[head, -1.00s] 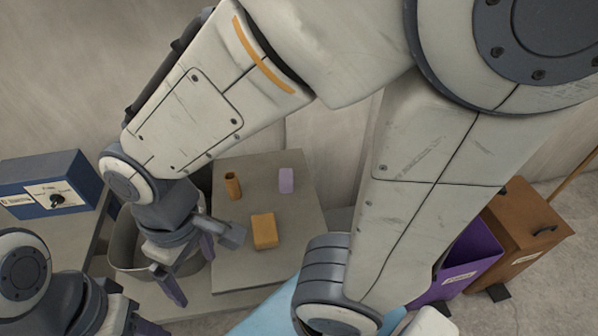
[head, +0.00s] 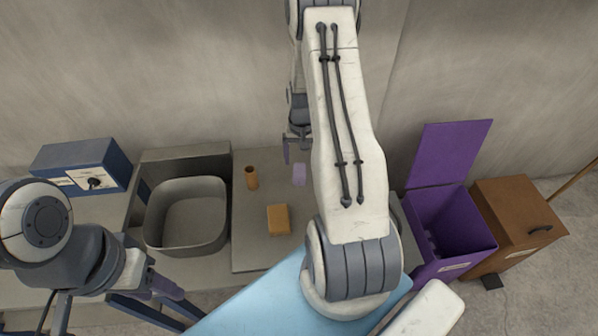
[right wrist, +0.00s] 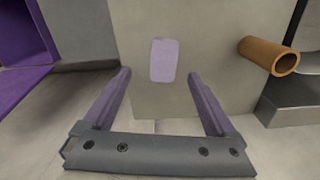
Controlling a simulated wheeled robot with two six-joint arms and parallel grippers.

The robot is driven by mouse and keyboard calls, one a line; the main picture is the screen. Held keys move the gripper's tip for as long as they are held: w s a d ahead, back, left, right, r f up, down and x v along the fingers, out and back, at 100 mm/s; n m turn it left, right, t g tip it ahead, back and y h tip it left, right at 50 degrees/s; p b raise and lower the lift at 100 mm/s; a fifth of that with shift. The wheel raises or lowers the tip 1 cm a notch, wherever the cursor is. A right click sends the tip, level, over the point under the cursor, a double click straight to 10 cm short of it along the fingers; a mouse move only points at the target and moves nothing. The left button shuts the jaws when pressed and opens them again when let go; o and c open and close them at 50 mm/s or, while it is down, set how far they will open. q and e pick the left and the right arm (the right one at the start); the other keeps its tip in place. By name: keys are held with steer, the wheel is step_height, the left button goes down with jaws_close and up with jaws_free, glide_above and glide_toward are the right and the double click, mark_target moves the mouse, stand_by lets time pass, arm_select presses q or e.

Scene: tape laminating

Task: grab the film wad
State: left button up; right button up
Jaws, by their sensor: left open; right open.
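A small pale lilac piece with rounded corners, which I take for the film wad, lies on the grey board in the head view (head: 299,174). It also shows in the right wrist view (right wrist: 163,60). My right gripper (head: 297,150) is open and just behind the piece in the head view, its arm covering part of the board. In the right wrist view the open fingers (right wrist: 160,76) point at the piece, which lies beyond and between their tips, with nothing held. My left gripper (head: 188,308) is open and empty at the lower left, away from the piece.
A brown tube (head: 251,178) and a yellow-orange block (head: 278,219) are on the board (head: 250,255). A metal basin (head: 187,192) stands left of it, beside a blue dial box (head: 100,166). A purple bin (head: 470,240) with raised lid and a brown closed bin (head: 530,215) stand right.

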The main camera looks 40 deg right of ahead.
mark_target(299, 170)
steer(key=shift+f, duration=0.75)
steer(key=f, duration=0.1)
steer(key=f+p, duration=0.1)
steer(key=f, duration=0.1)
steer(key=f+p, duration=0.1)
steer(key=shift+a+f, duration=0.3)
steer(key=shift+f, duration=0.35)
steer(key=shift+c, duration=0.3)
steer(key=c, duration=1.3)
steer(key=shift+c, duration=0.2)
